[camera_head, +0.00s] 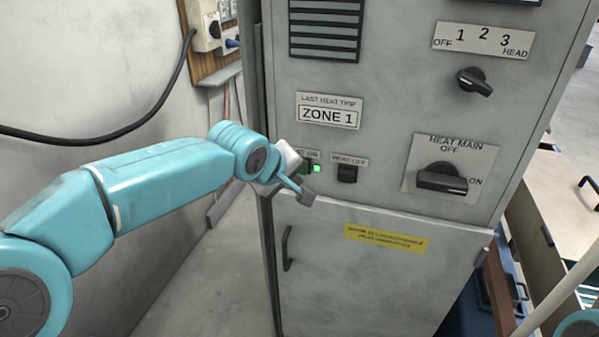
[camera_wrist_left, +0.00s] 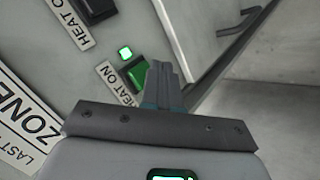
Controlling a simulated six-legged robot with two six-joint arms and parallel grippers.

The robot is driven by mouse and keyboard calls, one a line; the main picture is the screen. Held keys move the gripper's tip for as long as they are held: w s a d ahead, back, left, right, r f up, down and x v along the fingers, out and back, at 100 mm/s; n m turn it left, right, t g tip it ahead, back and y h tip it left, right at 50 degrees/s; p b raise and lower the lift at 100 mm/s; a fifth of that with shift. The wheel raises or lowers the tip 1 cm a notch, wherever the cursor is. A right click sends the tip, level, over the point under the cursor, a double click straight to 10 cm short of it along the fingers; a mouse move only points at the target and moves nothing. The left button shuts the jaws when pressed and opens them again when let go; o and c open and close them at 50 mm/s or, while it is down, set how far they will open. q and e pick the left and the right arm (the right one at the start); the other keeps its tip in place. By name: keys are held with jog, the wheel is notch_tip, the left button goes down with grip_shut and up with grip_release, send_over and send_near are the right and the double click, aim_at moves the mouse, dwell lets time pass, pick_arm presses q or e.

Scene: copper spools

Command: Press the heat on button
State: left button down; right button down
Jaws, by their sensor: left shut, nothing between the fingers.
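The green HEAT ON button (camera_wrist_left: 136,75) shows in the left wrist view below its lit green lamp (camera_wrist_left: 125,53), with its label beside it. In the head view my left gripper (camera_head: 306,196) is at the panel and hides most of the button and part of its label. The lit lamp (camera_head: 317,169) shows just right of it. In the left wrist view the closed fingers (camera_wrist_left: 162,72) overlap one edge of the button. I cannot tell whether they touch it. The fingers hold nothing. My right gripper is out of view.
The black HEAT OFF button (camera_head: 347,173) is right of the lamp. The HEAT MAIN knob (camera_head: 442,178) and the head selector knob (camera_head: 474,81) are further right. A door handle (camera_head: 287,248) sticks out below. A black cable (camera_head: 120,135) hangs on the left wall.

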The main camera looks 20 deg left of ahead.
pick_arm(q)
jog(key=s+b, duration=0.3)
jog(key=s, duration=0.2)
jog(key=shift+b, duration=0.4)
jog(key=shift+a, duration=0.1)
dwell(0.3)
